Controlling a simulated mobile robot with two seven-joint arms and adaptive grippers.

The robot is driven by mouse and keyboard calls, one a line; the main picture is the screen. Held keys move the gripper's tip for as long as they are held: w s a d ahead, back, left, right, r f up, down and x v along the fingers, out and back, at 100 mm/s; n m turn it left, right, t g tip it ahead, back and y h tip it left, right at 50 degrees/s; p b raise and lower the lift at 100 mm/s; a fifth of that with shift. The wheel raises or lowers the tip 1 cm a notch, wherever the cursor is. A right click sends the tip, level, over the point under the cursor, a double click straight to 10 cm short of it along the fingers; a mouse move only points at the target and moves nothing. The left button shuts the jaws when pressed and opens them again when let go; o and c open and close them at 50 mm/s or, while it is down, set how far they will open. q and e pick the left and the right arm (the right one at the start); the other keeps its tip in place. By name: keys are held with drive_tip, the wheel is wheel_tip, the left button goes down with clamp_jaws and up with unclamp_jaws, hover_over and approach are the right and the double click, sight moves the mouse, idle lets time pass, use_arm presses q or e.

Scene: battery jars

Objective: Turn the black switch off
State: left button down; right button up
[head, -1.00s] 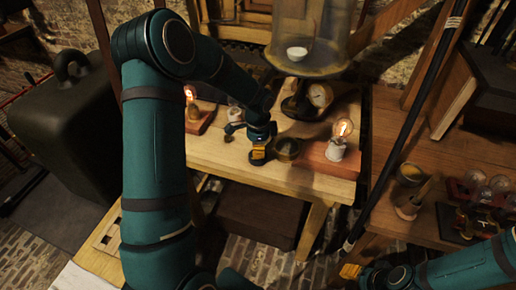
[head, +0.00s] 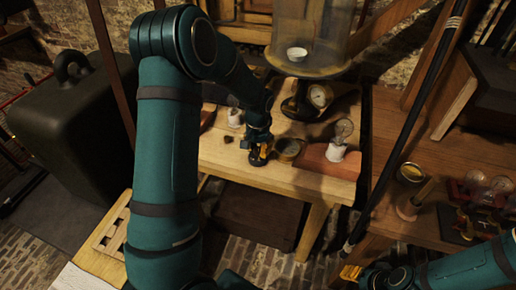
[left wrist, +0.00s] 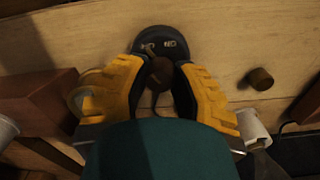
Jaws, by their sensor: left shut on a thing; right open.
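The black switch (left wrist: 160,38) shows in the left wrist view as a round black base with pale lettering on a wooden table. Its round brown knob (left wrist: 162,72) is between the two yellow fingers of my left gripper (left wrist: 160,88), which is shut on it. In the head view my left gripper (head: 259,153) is low over the table and mostly hides the switch. The glass bulb (head: 343,132) on the right wooden block is dark. My right gripper (head: 350,272) is open and empty at the bottom right, away from the switch.
A brass round piece (head: 288,149) stands just right of my left gripper. A glass bell jar (head: 308,40) and a gauge (head: 320,95) are behind it. A small brown knob (left wrist: 261,79) is right of the switch. A dark pole (head: 395,150) crosses the right side.

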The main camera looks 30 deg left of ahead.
sight(258, 149)
use_arm(q)
drive_tip(key=shift+n, duration=1.3)
drive_tip(key=c, duration=0.7)
unclamp_jaws()
drive_tip(key=shift+r, duration=0.1)
wheel_tip(258, 149, up, 12)
drive_tip(key=shift+f, duration=0.1)
